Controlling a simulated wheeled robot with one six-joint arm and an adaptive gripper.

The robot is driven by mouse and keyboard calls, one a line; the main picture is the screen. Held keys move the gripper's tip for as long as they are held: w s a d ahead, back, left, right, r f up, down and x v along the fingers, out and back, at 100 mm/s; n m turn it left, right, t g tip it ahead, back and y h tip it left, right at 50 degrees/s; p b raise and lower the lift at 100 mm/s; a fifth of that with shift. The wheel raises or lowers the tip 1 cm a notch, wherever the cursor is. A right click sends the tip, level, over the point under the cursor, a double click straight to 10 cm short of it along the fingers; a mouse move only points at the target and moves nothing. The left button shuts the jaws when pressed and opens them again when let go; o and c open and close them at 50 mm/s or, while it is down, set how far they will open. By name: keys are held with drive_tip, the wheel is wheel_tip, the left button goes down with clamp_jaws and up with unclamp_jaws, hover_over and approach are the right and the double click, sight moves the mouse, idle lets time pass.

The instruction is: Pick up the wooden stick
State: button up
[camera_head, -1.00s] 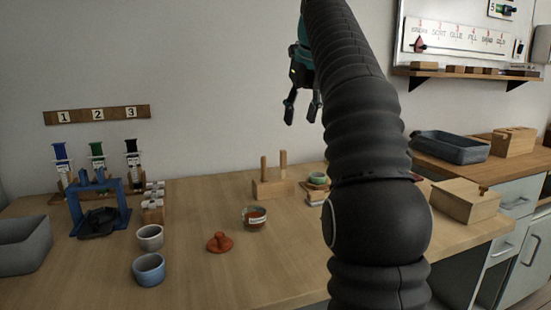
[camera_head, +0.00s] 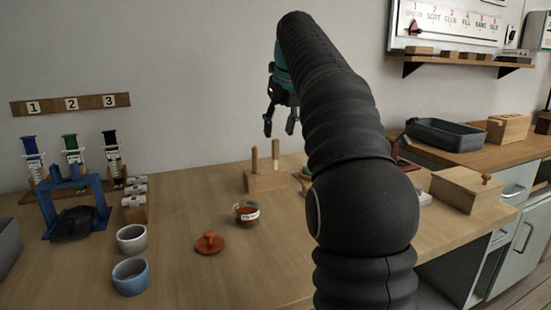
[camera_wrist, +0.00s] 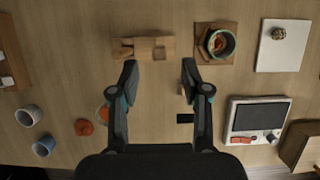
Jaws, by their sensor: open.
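Two wooden sticks stand upright in a wooden block (camera_head: 267,182) on the bench, a left stick (camera_head: 254,160) and a right stick (camera_head: 275,154). In the wrist view the block (camera_wrist: 145,45) lies just beyond my fingertips, with the sticks seen from above. I cannot tell which stick the task means. My gripper (camera_head: 280,122) is open and empty, above the sticks in the head view, with its fingers pointing down. In the wrist view my gripper (camera_wrist: 159,75) has its fingers wide apart over bare bench.
A labelled cup (camera_head: 246,212), an orange lid (camera_head: 209,242), a white cup (camera_head: 131,239) and a blue cup (camera_head: 130,277) stand left of my arm. Right of the block is a bowl on a wooden board (camera_wrist: 229,58). A blue press (camera_head: 75,210) stands further left.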

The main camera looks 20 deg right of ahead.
sight(276, 140)
drive_tip(key=shift+b+x, duration=0.8)
drive_tip(key=shift+x, duration=1.95)
drive_tip(key=shift+r, duration=0.1)
drive_tip(key=c, duration=0.9)
